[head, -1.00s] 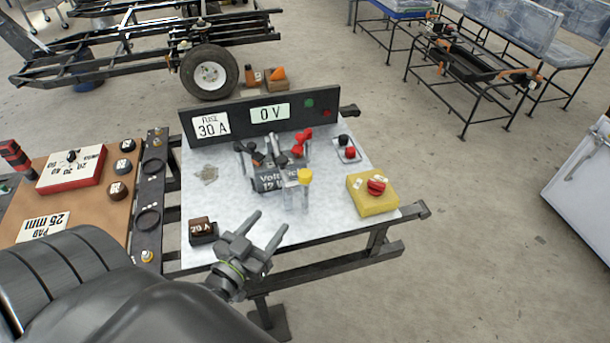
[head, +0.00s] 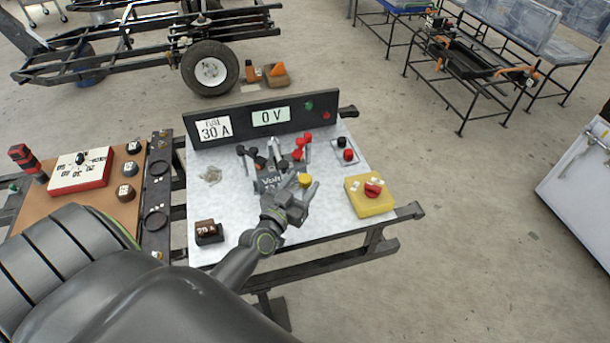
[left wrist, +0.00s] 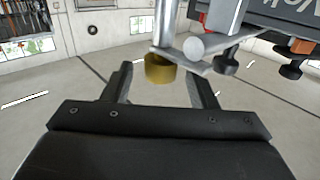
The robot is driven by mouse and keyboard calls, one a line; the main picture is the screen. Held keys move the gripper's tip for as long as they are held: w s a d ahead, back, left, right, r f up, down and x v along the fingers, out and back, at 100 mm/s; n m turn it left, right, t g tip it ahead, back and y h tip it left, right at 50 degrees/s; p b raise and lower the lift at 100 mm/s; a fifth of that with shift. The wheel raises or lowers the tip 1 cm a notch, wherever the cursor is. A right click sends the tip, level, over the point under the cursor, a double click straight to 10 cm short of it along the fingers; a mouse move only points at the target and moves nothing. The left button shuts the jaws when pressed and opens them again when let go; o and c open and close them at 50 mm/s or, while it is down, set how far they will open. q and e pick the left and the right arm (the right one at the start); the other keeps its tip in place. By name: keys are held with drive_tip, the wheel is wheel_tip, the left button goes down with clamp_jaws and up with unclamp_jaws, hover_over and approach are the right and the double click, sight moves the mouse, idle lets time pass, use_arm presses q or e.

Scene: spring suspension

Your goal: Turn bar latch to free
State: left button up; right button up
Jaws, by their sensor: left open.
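In the left wrist view the knob (left wrist: 160,68) sits on the end of a grey metal bar (left wrist: 185,58), which looks like the bar latch. My left gripper (head: 296,190) is open at the knob. In the left wrist view its two fingers (left wrist: 159,78) stand on either side of the knob, with gaps visible at both sides. The gripper hides much of the battery's front in the head view. My right gripper is not in view.
A panel (head: 268,115) reading "0 V" stands behind the battery. A yellow box with a red switch (head: 370,195) is at the right. A brown fuse block (head: 208,231) is at front left. Red and black clamps (head: 300,150) lie close around the battery.

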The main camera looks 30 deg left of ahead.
use_arm(q)
drive_tip(key=shift+w+a, duration=0.1)
drive_tip(key=shift+w, duration=1.1)
drive_tip(key=shift+c, duration=0.4)
